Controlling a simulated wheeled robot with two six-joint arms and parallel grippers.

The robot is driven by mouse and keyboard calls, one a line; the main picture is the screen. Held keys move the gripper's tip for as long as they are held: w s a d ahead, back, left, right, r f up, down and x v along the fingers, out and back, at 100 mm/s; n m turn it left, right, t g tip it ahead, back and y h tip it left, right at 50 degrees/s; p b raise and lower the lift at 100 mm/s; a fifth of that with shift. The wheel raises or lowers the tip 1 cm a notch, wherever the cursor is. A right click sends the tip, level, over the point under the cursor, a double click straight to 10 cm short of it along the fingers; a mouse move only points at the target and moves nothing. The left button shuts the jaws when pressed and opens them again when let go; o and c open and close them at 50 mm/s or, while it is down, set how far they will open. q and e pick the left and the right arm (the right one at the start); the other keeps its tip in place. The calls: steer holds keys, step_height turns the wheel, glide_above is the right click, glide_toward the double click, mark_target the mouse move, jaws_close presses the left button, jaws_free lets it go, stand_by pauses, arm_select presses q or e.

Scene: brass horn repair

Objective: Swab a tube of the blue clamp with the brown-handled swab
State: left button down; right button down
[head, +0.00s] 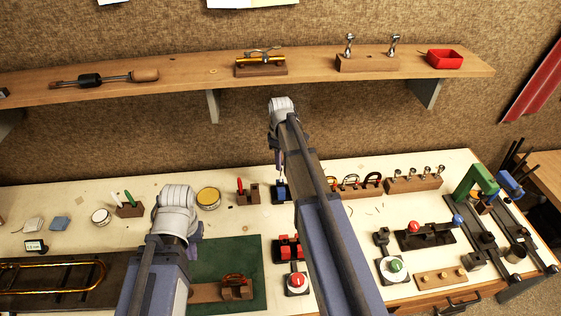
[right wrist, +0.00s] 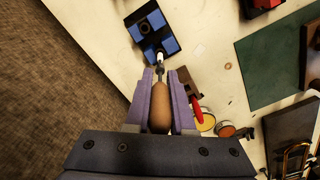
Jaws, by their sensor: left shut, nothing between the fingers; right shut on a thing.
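The blue clamp (head: 281,196) is on the bench, partly hidden by my right arm in the head view. In the right wrist view the blue clamp (right wrist: 168,46) shows blue blocks around a dark middle with a round opening. My right gripper (right wrist: 160,80) is shut on the brown-handled swab (right wrist: 159,117). The swab's pale tip points at the clamp's near block; I cannot tell whether it touches or enters a tube. In the head view my right gripper (head: 277,150) is above the clamp. My left gripper (head: 195,236) is shut and empty, over the green mat's left side.
A red-handled tool in a wooden block (head: 247,192) stands just left of the clamp. A red clamp (head: 288,249) lies in front of it. The green mat (head: 225,258) and a brass slide (head: 60,290) are front left. A shelf (head: 190,88) runs above the bench.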

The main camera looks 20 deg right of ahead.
steer(key=shift+f+b, duration=2.9)
steer(key=shift+f, duration=0.15)
steer(key=shift+r, duration=0.2)
steer(key=shift+r+p, duration=1.85)
steer(key=shift+p, duration=0.2)
steer(key=shift+f, duration=0.1)
steer(key=shift+f+b, duration=1.95)
steer(key=shift+b, duration=0.15)
steer(key=shift+r, duration=0.15)
steer(key=shift+r+p, duration=1.9)
steer(key=shift+p, duration=0.2)
steer(key=shift+r, duration=0.1)
